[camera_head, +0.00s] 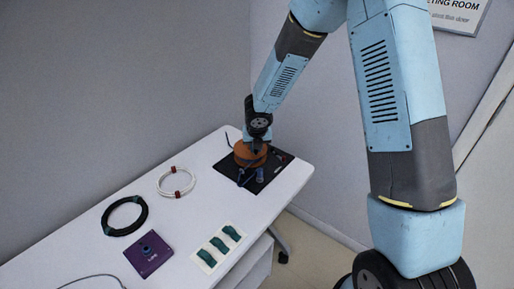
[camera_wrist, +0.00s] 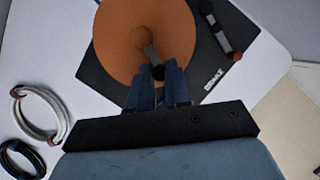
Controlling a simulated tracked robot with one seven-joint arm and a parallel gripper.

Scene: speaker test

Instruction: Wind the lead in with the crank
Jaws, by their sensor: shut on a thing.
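The orange reel (camera_head: 243,155) stands on a black base plate (camera_head: 226,167) at the far end of the white table. I cannot clearly make out the lead on the reel.
A dark bar with red parts (camera_wrist: 222,32) lies on the base plate, right of the reel. A white coil (camera_head: 176,182), a black coil (camera_head: 125,216), a purple box (camera_head: 148,254) and a card with green pieces (camera_head: 219,245) lie on the table (camera_head: 85,245). The table edge is close.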

